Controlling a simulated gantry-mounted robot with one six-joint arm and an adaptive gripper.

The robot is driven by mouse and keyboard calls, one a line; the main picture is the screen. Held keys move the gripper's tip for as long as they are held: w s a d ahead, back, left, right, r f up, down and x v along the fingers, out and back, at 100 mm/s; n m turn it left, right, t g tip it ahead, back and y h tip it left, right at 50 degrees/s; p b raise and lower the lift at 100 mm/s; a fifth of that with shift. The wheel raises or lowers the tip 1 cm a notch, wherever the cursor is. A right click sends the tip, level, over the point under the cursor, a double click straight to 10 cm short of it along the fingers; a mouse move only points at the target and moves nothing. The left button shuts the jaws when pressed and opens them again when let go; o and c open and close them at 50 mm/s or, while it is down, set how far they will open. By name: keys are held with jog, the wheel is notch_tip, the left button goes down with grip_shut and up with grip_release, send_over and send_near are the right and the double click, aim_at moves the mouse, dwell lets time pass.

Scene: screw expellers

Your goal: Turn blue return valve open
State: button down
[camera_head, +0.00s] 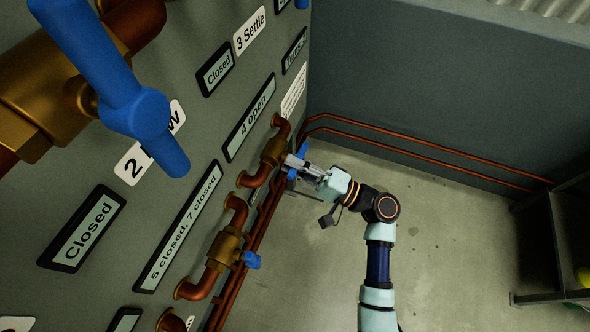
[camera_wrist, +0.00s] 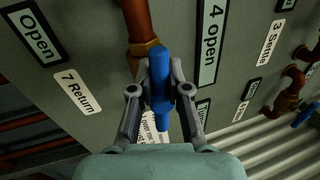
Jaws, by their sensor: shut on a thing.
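The blue valve handle (camera_wrist: 160,70) stands between the two fingers of my gripper (camera_wrist: 160,92) in the wrist view, and they are shut on it. It looks about upright in that view. A brass fitting on a copper pipe (camera_wrist: 138,20) shows behind the handle. In the head view my gripper (camera_head: 294,165) reaches left to the brass valve (camera_head: 273,151) on the panel, and parts of the blue handle (camera_head: 303,149) show beside the fingers. A "7 Return" label (camera_wrist: 77,91) and an "Open" sign (camera_wrist: 36,34) are on the panel left of the handle in the wrist view.
Another valve with a blue handle (camera_head: 251,260) sits nearer on the panel, and a large blue handle (camera_head: 120,90) fills the upper left. A "4 open" sign (camera_head: 249,117) is above my gripper. Copper pipes (camera_head: 430,150) run along the back wall. The floor (camera_head: 450,230) is clear; a dark rack (camera_head: 555,240) stands right.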

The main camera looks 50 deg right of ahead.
jog(key=shift+f+n+y+b, duration=0.1)
jog(key=shift+n+y+b, duration=0.2)
jog(key=shift+n+b, duration=0.4)
jog(key=c, duration=1.1)
grip_release()
jog(key=v, duration=1.2)
